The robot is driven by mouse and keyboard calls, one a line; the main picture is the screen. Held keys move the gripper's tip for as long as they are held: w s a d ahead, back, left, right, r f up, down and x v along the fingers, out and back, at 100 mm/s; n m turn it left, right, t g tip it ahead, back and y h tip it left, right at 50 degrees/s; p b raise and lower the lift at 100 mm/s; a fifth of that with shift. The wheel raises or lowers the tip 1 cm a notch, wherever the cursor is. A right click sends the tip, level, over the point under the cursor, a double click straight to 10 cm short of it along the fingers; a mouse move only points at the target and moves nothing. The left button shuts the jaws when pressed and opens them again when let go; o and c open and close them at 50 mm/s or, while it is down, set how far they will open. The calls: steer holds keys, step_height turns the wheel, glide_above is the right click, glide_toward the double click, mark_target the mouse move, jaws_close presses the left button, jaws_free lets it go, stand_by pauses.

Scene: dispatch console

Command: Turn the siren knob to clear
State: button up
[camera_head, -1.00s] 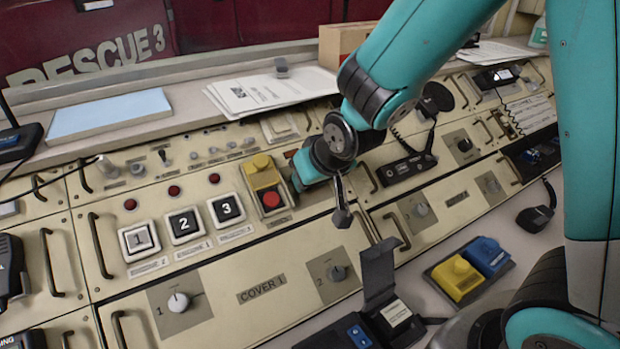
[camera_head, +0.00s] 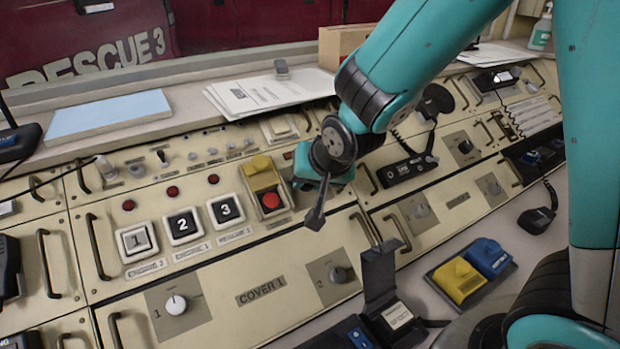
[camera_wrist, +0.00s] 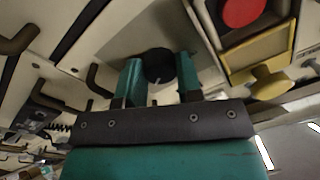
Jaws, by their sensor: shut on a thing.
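The siren knob (camera_wrist: 158,66) is a dark round knob with a small pale pointer line, on a grey plate in the wrist view. My gripper (camera_wrist: 159,78) has one teal finger on each side of it and is shut on it. In the head view my gripper (camera_head: 325,180) is down at the console, right of the red button, and my wrist hides the knob there. I cannot read the knob's position labels in either view.
Just left of my gripper is a red button (camera_head: 271,201) with a raised yellow cover (camera_head: 262,172). Lit buttons 1, 2 and 3 (camera_head: 226,209) lie further left. A white knob (camera_head: 177,304), a dark knob (camera_head: 343,273) and a handset (camera_head: 404,170) are also close by.

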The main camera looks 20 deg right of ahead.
steer(key=o, duration=0.9)
steer(key=shift+o, duration=0.2)
steer(key=shift+r, duration=0.1)
steer(key=p+v, duration=0.2)
steer(key=v, duration=1.5)
steer(key=shift+s+p, duration=0.3)
steer(key=shift+p, duration=0.05)
